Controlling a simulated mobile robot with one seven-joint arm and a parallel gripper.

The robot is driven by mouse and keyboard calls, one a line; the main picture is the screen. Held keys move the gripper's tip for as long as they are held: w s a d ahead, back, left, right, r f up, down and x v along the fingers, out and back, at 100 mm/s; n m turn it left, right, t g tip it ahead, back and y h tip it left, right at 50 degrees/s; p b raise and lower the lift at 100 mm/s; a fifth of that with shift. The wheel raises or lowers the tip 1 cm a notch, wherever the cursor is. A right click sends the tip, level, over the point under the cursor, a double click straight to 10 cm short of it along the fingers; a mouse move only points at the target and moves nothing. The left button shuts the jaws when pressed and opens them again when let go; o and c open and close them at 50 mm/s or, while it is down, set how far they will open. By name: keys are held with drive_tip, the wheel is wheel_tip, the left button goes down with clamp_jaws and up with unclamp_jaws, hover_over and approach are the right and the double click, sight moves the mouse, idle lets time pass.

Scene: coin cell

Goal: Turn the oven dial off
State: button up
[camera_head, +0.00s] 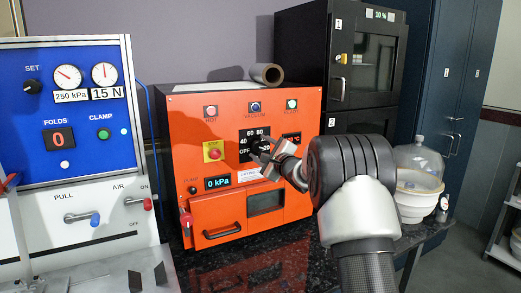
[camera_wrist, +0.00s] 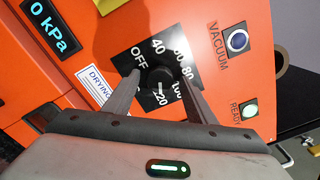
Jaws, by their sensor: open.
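The orange oven (camera_head: 185,130) stands in the middle of the head view. Its dial is a black round knob (camera_wrist: 159,78) on a black plate marked OFF, 40, 60, 80, 100 and 120, seen in the wrist view. My gripper (camera_wrist: 160,80) is open, with one finger on either side of the knob. I cannot tell whether the fingers touch it. In the head view my gripper (camera_head: 262,152) is at the dial plate (camera_head: 245,134) and hides much of the knob. Which mark the knob points to is not clear.
A blue panel machine (camera_head: 70,110) stands left; a glass bell jar (camera_head: 418,160) stands right.

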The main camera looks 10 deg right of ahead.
drive_tip(key=shift+w, duration=0.15)
drive_tip(key=shift+a, duration=0.1)
drive_tip(key=c, duration=1)
drive_tip(key=shift+c, duration=0.2)
